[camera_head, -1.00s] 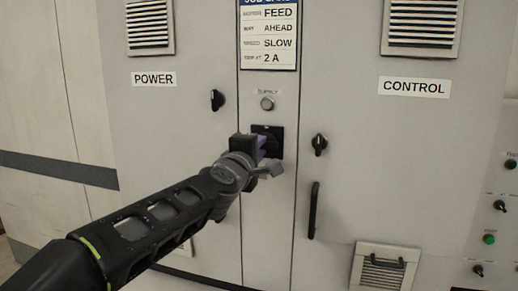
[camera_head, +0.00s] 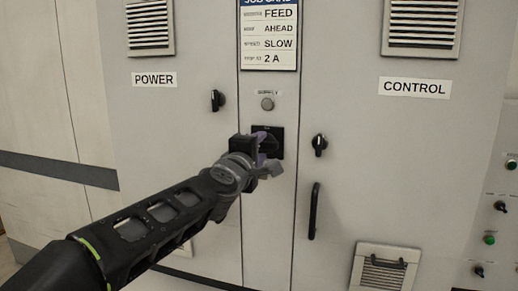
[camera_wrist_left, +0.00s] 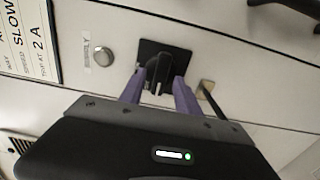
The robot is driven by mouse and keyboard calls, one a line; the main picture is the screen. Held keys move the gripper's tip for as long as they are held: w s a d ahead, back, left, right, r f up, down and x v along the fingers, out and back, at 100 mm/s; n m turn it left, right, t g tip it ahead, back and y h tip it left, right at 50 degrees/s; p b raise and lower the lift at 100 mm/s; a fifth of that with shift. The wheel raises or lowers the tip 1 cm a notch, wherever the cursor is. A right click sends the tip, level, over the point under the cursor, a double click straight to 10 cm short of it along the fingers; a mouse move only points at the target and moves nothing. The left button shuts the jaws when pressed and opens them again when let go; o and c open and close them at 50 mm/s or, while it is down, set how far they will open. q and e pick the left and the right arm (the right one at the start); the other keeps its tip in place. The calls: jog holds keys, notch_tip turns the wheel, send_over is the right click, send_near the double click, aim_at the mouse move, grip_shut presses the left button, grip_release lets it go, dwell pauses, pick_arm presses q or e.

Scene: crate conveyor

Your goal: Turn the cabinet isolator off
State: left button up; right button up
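The cabinet isolator is a black square plate with a black rotary handle (camera_head: 272,146) on the narrow middle panel. In the left wrist view the handle (camera_wrist_left: 159,72) stands out from the plate between my two purple fingers. My left gripper (camera_head: 264,148) is at the isolator. In the wrist view its fingers (camera_wrist_left: 160,86) straddle the handle, one on each side, with narrow gaps seeming to show, so it looks open around the handle. Contact is hard to judge. In the head view the gripper hides the lower left of the plate. My right gripper is in neither view.
A round grey button or lamp (camera_head: 267,104) sits above the isolator, below the job card (camera_head: 269,35). Black door knobs are at left (camera_head: 217,100) and right (camera_head: 319,145). A vertical door handle (camera_head: 314,211) is at lower right. Small controls (camera_head: 489,239) line the far right.

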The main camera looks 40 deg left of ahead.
pick_arm(q)
jog(key=v, duration=0.7)
jog(key=shift+s+d, duration=0.15)
jog(key=shift+s, duration=0.2)
dwell(0.4)
